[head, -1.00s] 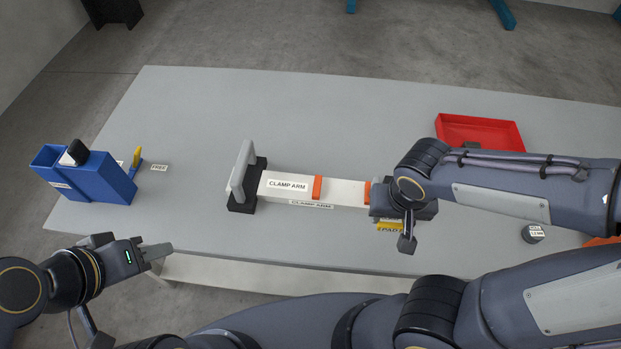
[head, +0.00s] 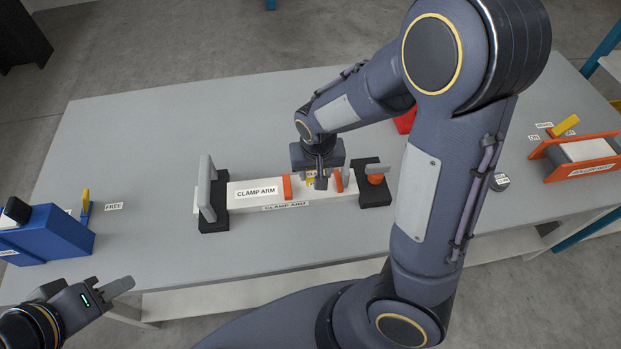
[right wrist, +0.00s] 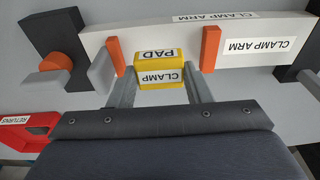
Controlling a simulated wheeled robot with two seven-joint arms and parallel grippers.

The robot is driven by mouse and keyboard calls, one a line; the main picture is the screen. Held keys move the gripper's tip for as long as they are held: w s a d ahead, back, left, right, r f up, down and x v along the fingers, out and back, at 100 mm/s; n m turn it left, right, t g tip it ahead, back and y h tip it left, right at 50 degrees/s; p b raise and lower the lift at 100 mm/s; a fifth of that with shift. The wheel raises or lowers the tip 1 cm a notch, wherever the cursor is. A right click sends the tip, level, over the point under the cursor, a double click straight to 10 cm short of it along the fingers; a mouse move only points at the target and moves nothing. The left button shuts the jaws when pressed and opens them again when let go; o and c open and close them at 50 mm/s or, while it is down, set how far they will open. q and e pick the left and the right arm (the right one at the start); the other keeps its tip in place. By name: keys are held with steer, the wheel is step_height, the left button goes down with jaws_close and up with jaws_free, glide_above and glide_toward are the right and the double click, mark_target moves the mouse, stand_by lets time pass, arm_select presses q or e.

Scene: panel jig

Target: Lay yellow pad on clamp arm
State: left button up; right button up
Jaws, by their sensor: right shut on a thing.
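The white clamp arm (head: 330,187) lies lengthwise between two dark end blocks, with two orange stops on it. My right gripper (head: 319,180) is over the arm, between the stops. The right wrist view shows its two fingers (right wrist: 160,82) shut on the yellow clamp pad (right wrist: 159,56), one on each side. The pad overlaps the arm's edge between the orange stops (right wrist: 210,48); I cannot tell if it touches the arm. In the head view the right gripper mostly hides the pad (head: 310,180). My left gripper (head: 120,286) is away from the arm, off the table's front edge; its opening is unclear.
A red returns tray (right wrist: 22,130) is partly hidden behind my right arm. The table's back left is clear.

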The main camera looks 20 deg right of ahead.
mark_target(311, 179)
steer(key=shift+w+a+f, duration=0.2)
steer(key=shift+w+f, duration=0.35)
steer(key=shift+f, duration=0.15)
steer(key=shift+w+a+f, duration=0.1)
steer(key=shift+w+f, duration=0.05)
steer(key=shift+f, duration=0.8)
steer(key=shift+w+f, duration=0.1)
steer(key=shift+f, duration=0.8)
steer(key=shift+f, duration=0.15)
steer(key=o, duration=1)
